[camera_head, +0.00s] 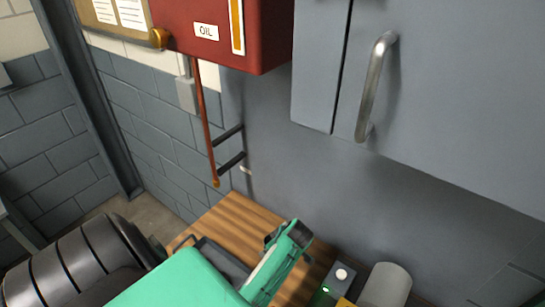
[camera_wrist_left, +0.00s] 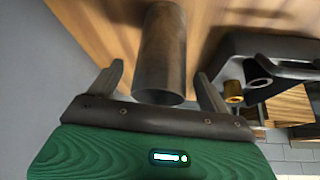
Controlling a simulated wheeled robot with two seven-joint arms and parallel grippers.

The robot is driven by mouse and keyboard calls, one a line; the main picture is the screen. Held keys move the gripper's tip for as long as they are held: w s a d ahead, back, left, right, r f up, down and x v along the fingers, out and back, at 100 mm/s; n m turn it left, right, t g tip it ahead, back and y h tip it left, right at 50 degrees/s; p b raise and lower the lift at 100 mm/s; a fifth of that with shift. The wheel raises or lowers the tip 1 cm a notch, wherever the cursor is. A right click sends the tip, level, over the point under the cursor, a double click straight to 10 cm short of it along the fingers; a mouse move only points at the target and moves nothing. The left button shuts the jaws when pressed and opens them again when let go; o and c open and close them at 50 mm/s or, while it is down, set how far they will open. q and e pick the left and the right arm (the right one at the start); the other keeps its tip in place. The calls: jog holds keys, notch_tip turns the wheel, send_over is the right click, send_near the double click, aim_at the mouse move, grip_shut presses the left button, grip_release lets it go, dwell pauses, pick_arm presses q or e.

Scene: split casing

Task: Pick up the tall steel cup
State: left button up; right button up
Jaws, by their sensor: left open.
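The tall steel cup (camera_wrist_left: 163,48) is a dull grey cylinder in the left wrist view, over the wooden worktop. My left gripper (camera_wrist_left: 160,68) is open, with one finger on each side of the cup's near end. A gap shows on both sides, so the fingers appear not to touch it. In the head view my green left arm (camera_head: 180,283) comes in from the bottom left; its fingers cannot be made out there. A grey cylinder (camera_head: 386,284) stands at the bottom edge of the head view; I cannot tell whether it is the cup. My right gripper is not in view.
A black tray with a handle (camera_wrist_left: 262,45) and brass-coloured fittings (camera_wrist_left: 233,91) is close to the right finger. The wooden worktop (camera_head: 235,217) meets a grey panel behind. A red oil cabinet (camera_head: 215,30) hangs above.

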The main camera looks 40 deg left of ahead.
pick_arm(q)
jog(key=shift+x, duration=1.05)
jog(key=c, duration=1.1)
jog(key=shift+c, duration=0.2)
jog(key=shift+r, duration=0.15)
